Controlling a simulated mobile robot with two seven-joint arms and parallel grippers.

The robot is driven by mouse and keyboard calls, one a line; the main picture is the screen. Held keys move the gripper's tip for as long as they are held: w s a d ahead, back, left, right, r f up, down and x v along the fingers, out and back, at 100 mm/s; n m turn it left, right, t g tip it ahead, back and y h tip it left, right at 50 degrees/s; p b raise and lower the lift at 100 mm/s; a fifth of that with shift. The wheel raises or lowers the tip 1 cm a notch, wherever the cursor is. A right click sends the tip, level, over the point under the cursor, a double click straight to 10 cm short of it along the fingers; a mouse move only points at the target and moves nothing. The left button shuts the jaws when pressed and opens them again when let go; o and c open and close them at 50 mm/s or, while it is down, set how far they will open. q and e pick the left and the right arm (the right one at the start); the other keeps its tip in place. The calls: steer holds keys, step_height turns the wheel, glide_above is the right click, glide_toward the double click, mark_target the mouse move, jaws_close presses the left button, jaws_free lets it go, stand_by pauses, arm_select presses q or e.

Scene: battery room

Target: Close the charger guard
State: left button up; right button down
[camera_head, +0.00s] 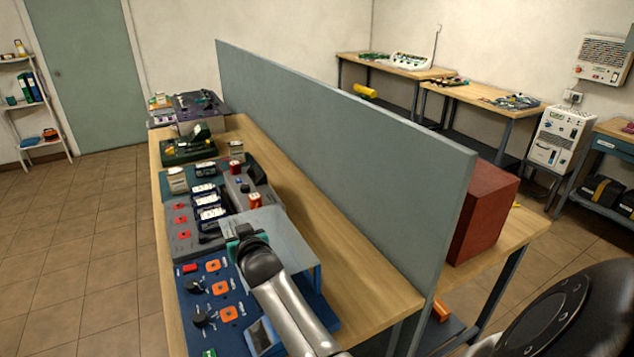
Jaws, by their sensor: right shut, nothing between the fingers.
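The charger guard (287,238) is a pale, see-through, grey-blue cover on the near part of the long wooden bench. It sits behind and to the right of my right gripper, beside a blue control panel (212,312) with orange-framed switches and black knobs. My right gripper (238,240) is shut and empty, with teal parts at its end, at the guard's left side. I cannot tell whether it touches the guard. My right arm comes in from the bottom right and hides part of the panel and of the guard's near side. My left gripper is out of view.
A grey upright divider (340,130) runs along the bench behind the equipment. A grey charger unit with several batteries (208,205) stands farther along. A red box (485,212) is beyond the divider. The bench right of the guard (365,290) is bare.

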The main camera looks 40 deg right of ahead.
steer(key=shift+w+a+f+n+h+b, duration=0.15)
steer(key=shift+a+f+n+b, duration=0.15)
steer(key=shift+f, duration=0.3)
steer(key=shift+s+a+f+n+h+b, duration=0.15)
steer(key=shift+f+n+b, duration=0.2)
steer(key=shift+f, duration=0.25)
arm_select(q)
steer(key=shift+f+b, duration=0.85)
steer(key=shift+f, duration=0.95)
arm_select(e)
steer(key=shift+w+a+f, duration=0.1)
steer(key=shift+a+f, duration=0.1)
steer(key=shift+f, duration=0.3)
steer(key=shift+w+a+f, duration=0.1)
steer(key=shift+a+f, duration=0.1)
steer(key=shift+f, duration=0.25)
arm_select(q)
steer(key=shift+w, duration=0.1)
